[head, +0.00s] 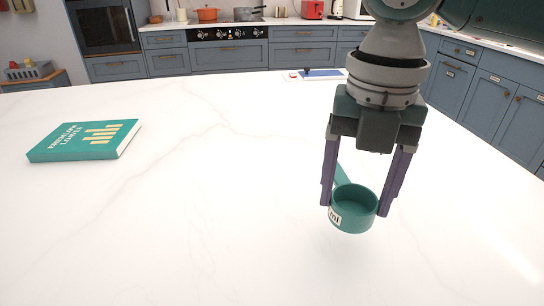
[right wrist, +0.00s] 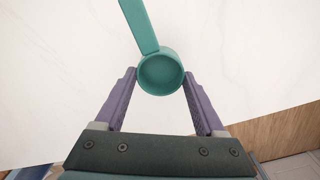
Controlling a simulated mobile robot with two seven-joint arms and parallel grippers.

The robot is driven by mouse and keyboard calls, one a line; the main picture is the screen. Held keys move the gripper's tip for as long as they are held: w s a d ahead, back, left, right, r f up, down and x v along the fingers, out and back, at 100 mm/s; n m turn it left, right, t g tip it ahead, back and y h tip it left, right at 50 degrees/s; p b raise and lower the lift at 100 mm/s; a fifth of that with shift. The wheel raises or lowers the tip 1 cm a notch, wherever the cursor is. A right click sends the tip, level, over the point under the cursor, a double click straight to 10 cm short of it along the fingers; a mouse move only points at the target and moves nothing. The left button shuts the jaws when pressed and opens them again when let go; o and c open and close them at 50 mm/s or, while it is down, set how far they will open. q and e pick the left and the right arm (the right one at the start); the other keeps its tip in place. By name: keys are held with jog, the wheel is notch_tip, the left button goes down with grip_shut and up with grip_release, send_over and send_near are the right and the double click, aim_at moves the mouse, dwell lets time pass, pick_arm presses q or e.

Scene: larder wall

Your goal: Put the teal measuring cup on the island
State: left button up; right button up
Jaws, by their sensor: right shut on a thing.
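The teal measuring cup (head: 354,211) is a small round cup with a flat handle and a white label on its side. My right gripper (head: 354,205) is shut on it, with the two purple fingers on either side of the cup. The cup is upright over the white island top (head: 200,220); I cannot tell whether its base touches the surface. In the right wrist view the cup (right wrist: 161,73) sits between the fingertips, with its handle (right wrist: 139,25) pointing up the picture. My left gripper is not in view.
A teal book (head: 84,141) lies on the island at the left. A blue and white item (head: 318,74) lies at its far edge. The island top around the cup is clear. Blue cabinets, an orange pot (head: 207,14) and a stove stand behind.

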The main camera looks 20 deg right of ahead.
aim_at(348, 223)
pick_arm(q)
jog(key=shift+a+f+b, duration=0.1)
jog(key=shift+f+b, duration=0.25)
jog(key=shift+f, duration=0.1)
pick_arm(e)
jog(key=shift+f, duration=2.85)
jog(key=shift+f, duration=0.2)
jog(key=o, duration=1.3)
jog(key=shift+o, duration=0.2)
jog(key=shift+r, duration=0.1)
